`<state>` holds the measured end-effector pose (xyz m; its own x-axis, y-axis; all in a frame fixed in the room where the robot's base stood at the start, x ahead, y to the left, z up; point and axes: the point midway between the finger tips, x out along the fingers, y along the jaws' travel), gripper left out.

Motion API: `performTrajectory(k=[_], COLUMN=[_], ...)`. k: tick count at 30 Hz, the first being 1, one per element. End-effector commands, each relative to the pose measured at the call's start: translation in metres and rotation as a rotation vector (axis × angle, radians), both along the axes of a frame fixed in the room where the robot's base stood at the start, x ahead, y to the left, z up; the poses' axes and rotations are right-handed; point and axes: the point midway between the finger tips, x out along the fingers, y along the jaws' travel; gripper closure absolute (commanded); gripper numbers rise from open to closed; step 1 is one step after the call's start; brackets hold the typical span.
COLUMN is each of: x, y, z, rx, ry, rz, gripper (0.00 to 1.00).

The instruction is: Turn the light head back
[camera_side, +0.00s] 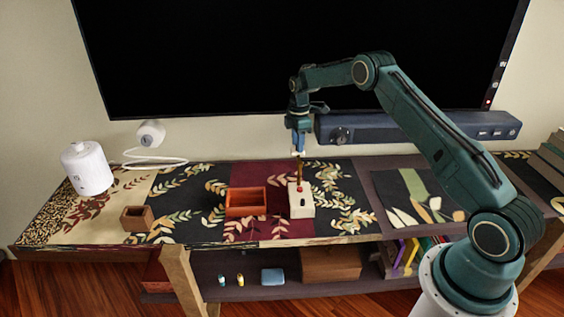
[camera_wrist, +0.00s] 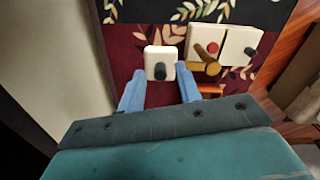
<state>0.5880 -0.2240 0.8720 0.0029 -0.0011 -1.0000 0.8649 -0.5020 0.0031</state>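A cream block (camera_side: 300,207) with a red button (camera_side: 299,188) stands on the shelf top, and a brown-gold post (camera_side: 299,172) rises from it. My gripper (camera_side: 298,151) points down over the post. In the wrist view the block (camera_wrist: 236,42) lies ahead, right of centre, with a gold part (camera_wrist: 206,67) beside its red button. A white square piece with a dark knob (camera_wrist: 160,54) shows just beyond and between my fingers; it may be the light head. My gripper (camera_wrist: 159,78) is open, its blue fingers apart. I cannot tell whether they touch the white piece, or whether it joins the post.
A red open box (camera_side: 246,203) sits left of the block, and a small brown box (camera_side: 136,218) further left. A white cylinder (camera_side: 86,169) and a white round-headed thing (camera_side: 151,134) stand at the far left. Behind my gripper are the black screen (camera_side: 220,60) and dark blue bar (camera_side: 420,128).

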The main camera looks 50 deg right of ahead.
Motion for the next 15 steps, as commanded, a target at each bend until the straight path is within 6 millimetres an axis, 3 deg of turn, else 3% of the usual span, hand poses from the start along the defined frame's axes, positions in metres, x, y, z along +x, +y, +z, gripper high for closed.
performTrajectory(k=[15], x=[-0.0005], y=[0.0], z=[0.0072], rx=[0.001], ry=[0.002], rz=[-0.001], gripper=[0.64])
